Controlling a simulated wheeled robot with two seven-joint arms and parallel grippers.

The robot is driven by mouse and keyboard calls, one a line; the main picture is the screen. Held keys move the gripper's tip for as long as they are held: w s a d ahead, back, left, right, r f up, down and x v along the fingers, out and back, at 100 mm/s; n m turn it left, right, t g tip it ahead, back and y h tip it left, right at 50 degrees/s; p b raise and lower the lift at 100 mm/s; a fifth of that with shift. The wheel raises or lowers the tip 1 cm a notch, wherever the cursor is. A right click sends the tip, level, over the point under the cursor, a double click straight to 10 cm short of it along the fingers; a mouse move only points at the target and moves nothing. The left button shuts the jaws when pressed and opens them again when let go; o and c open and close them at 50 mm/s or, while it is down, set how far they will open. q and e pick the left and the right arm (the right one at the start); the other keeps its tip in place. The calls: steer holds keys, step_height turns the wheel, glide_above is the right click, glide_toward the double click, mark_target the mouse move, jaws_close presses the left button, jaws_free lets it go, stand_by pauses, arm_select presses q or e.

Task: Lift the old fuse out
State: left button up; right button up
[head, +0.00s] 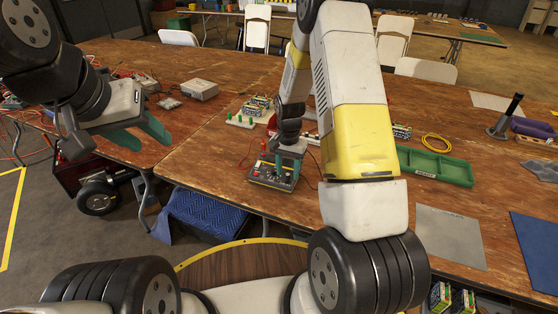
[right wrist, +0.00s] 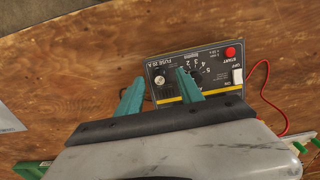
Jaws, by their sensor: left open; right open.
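The charger (head: 268,182) is a dark box with a yellow stripe near the table's front edge. In the right wrist view its panel (right wrist: 205,62) shows a "FUSE 20 A" label, a numbered dial, a red START button (right wrist: 230,52) and a white switch (right wrist: 238,75). A round silver fuse cap or holder (right wrist: 160,79) sits beside the label. My right gripper (right wrist: 160,78) is open, its teal fingers on either side of the cap; I cannot tell whether they touch it. The fuse itself is not distinguishable. My left gripper (head: 150,136) is open and empty, left of the charger.
A green tray (head: 435,167) and a yellow cable coil (head: 436,142) lie to the right. Green posts and small packs (head: 258,105) stand behind the charger. A red wire (right wrist: 268,98) loops beside the charger. A grey sheet (head: 450,236) lies at front right.

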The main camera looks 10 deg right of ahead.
steer(key=shift+f, duration=0.35)
steer(key=shift+c, duration=0.4)
jaws_close()
steer(key=shift+r, duration=0.15)
